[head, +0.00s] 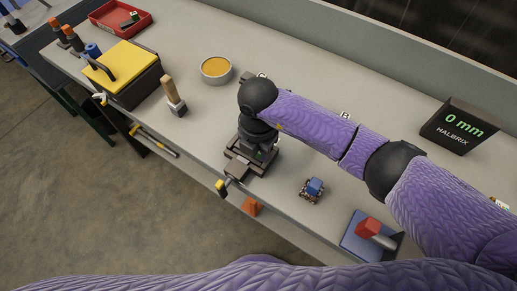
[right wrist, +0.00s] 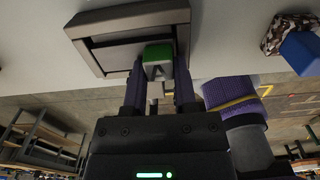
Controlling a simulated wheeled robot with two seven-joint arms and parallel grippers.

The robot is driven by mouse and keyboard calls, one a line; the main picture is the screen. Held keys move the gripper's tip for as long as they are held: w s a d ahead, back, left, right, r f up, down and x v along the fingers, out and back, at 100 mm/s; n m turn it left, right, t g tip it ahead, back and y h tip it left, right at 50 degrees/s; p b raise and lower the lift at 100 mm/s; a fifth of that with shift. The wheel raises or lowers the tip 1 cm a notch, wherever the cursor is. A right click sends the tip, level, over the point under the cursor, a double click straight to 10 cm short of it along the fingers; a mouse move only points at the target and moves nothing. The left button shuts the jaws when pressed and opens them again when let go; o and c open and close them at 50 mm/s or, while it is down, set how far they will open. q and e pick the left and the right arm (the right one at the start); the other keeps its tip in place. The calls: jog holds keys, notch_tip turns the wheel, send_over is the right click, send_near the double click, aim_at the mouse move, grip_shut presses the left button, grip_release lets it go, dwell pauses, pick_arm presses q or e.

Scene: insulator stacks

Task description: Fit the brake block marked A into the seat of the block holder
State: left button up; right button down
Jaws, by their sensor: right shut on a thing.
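The block holder (head: 238,167) is a dark grey metal fixture near the front edge of the bench in the head view. In the right wrist view, the holder's frame (right wrist: 88,28) with its recessed seat is at the top. My right gripper (right wrist: 158,80) is shut on the brake block marked A (right wrist: 157,56), which has a green end and a grey face with the letter. The block is at the near edge of the holder's opening; whether it touches is unclear. In the head view, my right gripper (head: 258,138) is over the holder and hides the block. My left gripper is out of view.
A small blue-topped piece (head: 313,187) lies right of the holder. A blue plate with a red block (head: 368,227) is further right. A brush (head: 174,97), an orange-filled bowl (head: 216,69) and a yellow-topped box (head: 122,70) stand left. A display (head: 459,126) reads 0 mm.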

jog(key=shift+r, duration=0.1)
jog(key=shift+c, duration=2)
grip_release()
notch_tip(320, 180, up, 12)
jog(key=p, duration=0.4)
